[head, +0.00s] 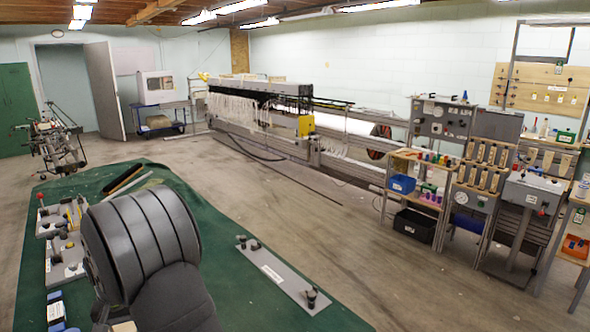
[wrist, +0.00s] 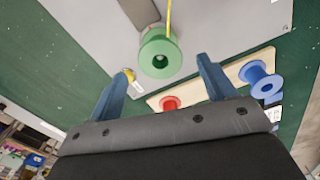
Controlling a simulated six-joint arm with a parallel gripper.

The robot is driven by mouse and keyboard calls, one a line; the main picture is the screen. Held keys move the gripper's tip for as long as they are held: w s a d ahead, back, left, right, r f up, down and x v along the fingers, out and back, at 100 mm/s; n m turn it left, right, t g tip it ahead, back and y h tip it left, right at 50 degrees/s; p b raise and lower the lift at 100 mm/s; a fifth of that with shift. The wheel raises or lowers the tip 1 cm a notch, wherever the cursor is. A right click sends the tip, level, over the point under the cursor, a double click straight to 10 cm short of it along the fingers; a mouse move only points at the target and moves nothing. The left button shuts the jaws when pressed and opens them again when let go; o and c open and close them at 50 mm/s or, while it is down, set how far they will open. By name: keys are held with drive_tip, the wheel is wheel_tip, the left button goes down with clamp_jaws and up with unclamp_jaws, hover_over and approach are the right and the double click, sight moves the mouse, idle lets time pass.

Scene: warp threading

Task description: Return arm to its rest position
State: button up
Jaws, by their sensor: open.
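My gripper (wrist: 164,68) is open in the wrist view. Its two blue fingers stand apart with nothing held between them. A green spool (wrist: 160,55) lies beyond the fingertips, with a yellow strand (wrist: 169,14) running up from its far side. In the head view my large dark arm link covers part of the table, and my fingers cannot be made out clearly.
A green cloth (head: 225,299) covers the table. A grey plate with black knobs (head: 276,272) lies to the right of my arm, and grey fixtures (head: 62,222) stand to its left. Shelves and machines (head: 420,185) stand across the open floor (head: 290,205).

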wheel_tip(320, 180, down, 6)
drive_tip(key=shift+r, duration=0.25)
wheel_tip(320, 180, up, 9)
drive_tip(key=shift+r, duration=0.1)
drive_tip(key=shift+w+d+f, duration=0.2)
drive_tip(key=shift+w+d, duration=0.35)
drive_tip(key=shift+w, duration=0.15)
drive_tip(key=shift+w+d+f, duration=0.1)
drive_tip(key=shift+w+d, duration=0.25)
drive_tip(key=o, duration=0.5)
drive_tip(key=shift+s, duration=0.1)
